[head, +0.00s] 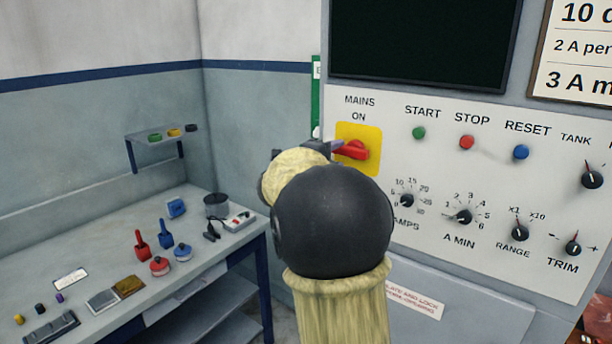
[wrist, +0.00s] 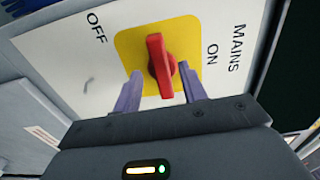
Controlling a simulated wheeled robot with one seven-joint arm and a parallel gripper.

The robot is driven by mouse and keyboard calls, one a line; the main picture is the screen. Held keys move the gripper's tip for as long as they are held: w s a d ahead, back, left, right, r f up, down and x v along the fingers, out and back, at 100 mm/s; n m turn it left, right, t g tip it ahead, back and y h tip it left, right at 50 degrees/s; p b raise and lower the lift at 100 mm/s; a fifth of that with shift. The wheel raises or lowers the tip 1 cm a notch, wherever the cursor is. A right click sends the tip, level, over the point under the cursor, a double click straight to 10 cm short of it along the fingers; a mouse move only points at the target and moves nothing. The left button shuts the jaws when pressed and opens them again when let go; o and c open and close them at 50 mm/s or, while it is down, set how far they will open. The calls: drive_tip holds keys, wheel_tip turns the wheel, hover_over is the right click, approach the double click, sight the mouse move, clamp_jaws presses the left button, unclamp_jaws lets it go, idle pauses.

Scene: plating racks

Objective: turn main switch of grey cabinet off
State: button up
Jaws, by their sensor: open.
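The main switch is a red handle (head: 354,150) on a yellow plate (head: 372,137) below the words MAINS ON on the grey cabinet (head: 440,255). The handle lies roughly sideways on the panel, across the line between ON and OFF. In the wrist view the red handle (wrist: 159,62) stands between the two fingers of my gripper (wrist: 162,74), one on each side with gaps. My gripper is open; whether the tips reach past the handle's front is hard to tell. In the head view my arm hides most of the gripper and the OFF label; OFF shows in the wrist view.
Right of the switch are START (head: 419,133), STOP (head: 466,142) and RESET (head: 521,152) buttons, with several black knobs lower down. A dark screen (head: 425,40) is above. A bench (head: 110,268) with small tools stands at the left.

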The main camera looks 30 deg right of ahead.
drive_tip(key=b+v, duration=0.3)
drive_tip(key=v, duration=1.1)
drive_tip(key=shift+a, duration=0.2)
drive_tip(key=shift+s, duration=0.1)
drive_tip(key=w+a+f+n+t+y, duration=0.6)
drive_tip(key=w+a+n+t+y, duration=0.15)
drive_tip(key=n, duration=0.55)
drive_tip(key=s+a+f+n+g+y+p, duration=0.1)
drive_tip(key=s+a+f+n+g+y, duration=0.15)
drive_tip(key=a+f+n+y, duration=0.6)
drive_tip(key=s+f+n+g+p, duration=0.1)
drive_tip(key=s+f+n+g, duration=0.8)
drive_tip(key=s+f, duration=0.8)
drive_tip(key=s+n, duration=0.1)
drive_tip(key=s, duration=0.2)
drive_tip(key=shift+a+f+y, duration=0.25)
drive_tip(key=shift+y, duration=0.05)
